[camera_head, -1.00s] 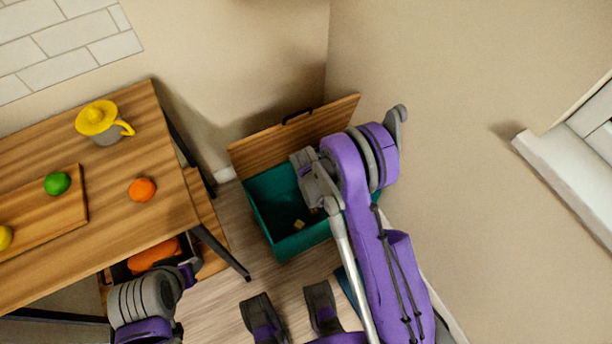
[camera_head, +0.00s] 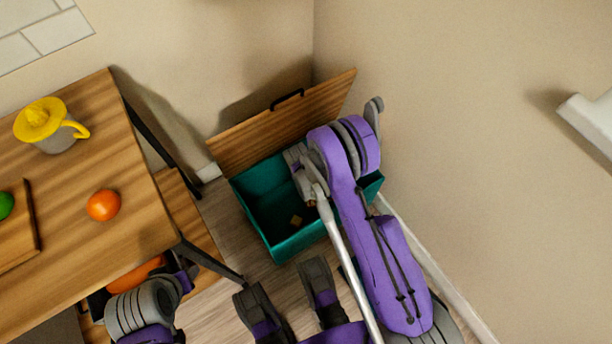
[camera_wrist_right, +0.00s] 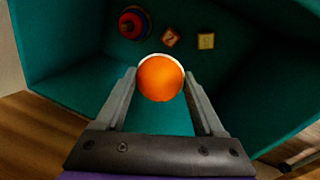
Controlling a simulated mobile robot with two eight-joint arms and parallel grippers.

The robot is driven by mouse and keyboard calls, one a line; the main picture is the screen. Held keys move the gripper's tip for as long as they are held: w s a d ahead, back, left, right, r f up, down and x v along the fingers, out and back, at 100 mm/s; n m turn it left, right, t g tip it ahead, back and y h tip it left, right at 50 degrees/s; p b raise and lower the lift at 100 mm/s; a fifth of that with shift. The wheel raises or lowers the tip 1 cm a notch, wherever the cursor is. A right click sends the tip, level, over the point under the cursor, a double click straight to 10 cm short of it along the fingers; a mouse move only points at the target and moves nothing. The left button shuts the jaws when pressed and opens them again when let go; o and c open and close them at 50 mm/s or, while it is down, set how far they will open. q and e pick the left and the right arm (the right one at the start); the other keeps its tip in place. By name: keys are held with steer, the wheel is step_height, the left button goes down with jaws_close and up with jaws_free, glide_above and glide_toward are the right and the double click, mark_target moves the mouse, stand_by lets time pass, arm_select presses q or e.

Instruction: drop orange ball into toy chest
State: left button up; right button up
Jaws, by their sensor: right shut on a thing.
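The orange ball (camera_wrist_right: 160,78) is between the fingertips of my right gripper (camera_wrist_right: 160,88), which is shut on it. In the wrist view the ball is over the open teal toy chest (camera_wrist_right: 62,88), with the chest floor beyond it. In the head view my right arm reaches over the toy chest (camera_head: 280,246), whose wooden lid (camera_head: 268,122) stands open against the corner. There the right gripper (camera_head: 311,200) points down inside the chest's outline, and the ball is mostly hidden.
A wooden table (camera_head: 85,245) at left bears an orange fruit (camera_head: 103,205), a green fruit (camera_head: 5,205) and a yellow-topped juicer (camera_head: 47,124). Walls close in behind and right of the chest.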

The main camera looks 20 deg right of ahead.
steer(key=shift+f, duration=0.5)
steer(key=o, duration=1.3)
steer(key=shift+o, duration=0.2)
steer(key=r, duration=0.3)
steer(key=a+r+p, duration=0.1)
steer(key=r, duration=0.3)
steer(key=s+a+r+p, duration=0.1)
steer(key=r, duration=0.2)
steer(key=shift+r, duration=0.35)
